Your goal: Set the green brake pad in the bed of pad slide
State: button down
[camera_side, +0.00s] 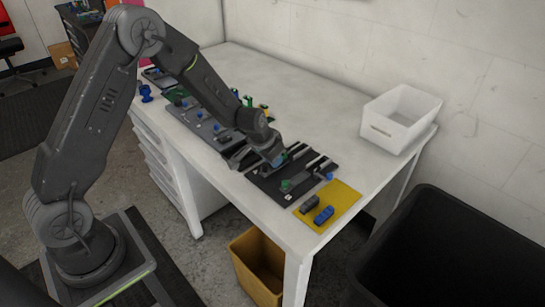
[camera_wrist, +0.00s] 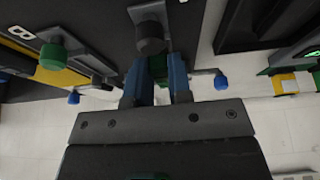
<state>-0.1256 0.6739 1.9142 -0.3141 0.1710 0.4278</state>
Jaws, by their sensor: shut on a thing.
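My gripper (camera_wrist: 157,80) has its two blue fingers closed on a green piece, the green brake pad (camera_wrist: 158,66), mostly hidden between them. In the side view my gripper (camera_side: 272,160) is low over the back left part of a black board (camera_side: 318,174) with light strips; the pad is not clear there. I cannot tell which part of the board is the pad slide or whether the pad touches its bed. A dark round knob (camera_wrist: 150,36) stands just beyond the fingertips in the wrist view.
A green knob (camera_wrist: 62,56) and blue knobs (camera_wrist: 220,81) flank the fingers. A yellow mat (camera_side: 344,199) holds a blue block (camera_side: 323,215) and a dark block (camera_side: 309,203). A white bin (camera_side: 385,132) stands at the back right. The table's middle is clear.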

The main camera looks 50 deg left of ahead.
jog(key=shift+f, duration=0.2)
jog(key=c, duration=1)
grip_release()
jog(key=shift+o, duration=0.2)
jog(key=shift+r, duration=0.1)
jog(key=v, duration=1.4)
jog(key=s+d+r, duration=0.2)
jog(key=s+r, duration=0.2)
jog(key=s, duration=0.4)
jog(key=s+d+r, duration=0.1)
jog(key=s+r, duration=0.3)
jog(key=s, duration=0.3)
jog(key=s+d+r+t, duration=0.1)
jog(key=s+r, duration=0.3)
jog(key=s, duration=0.4)
jog(key=shift+s+d, duration=0.35)
jog(key=shift+d, duration=0.45)
